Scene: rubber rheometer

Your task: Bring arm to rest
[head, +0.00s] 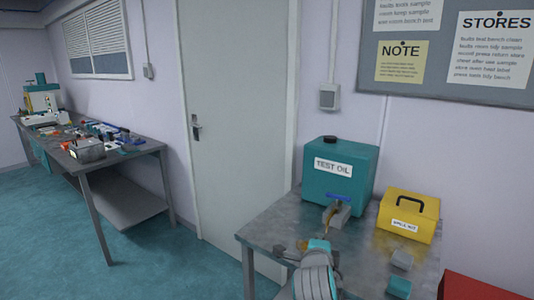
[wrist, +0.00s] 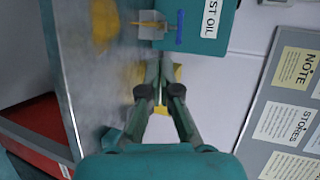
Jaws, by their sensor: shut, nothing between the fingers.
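My gripper (wrist: 160,68) shows in the wrist view with its two dark green fingers drawn together at the tips, and nothing is held between them. It is above the grey metal bench (head: 268,232), with the teal TEST OIL container and a yellow case beyond the fingers. In the head view, part of my arm (head: 318,272) rises at the bottom edge, in front of the bench. I cannot make out the fingertips there.
The teal TEST OIL container (head: 338,172) has a grey block with a blue handle (head: 338,212) in front. A yellow case (head: 407,217) and small grey (head: 402,259) and teal (head: 399,287) blocks lie right. A red box (head: 480,288) is lower right. A cluttered bench (head: 130,147) stands far left.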

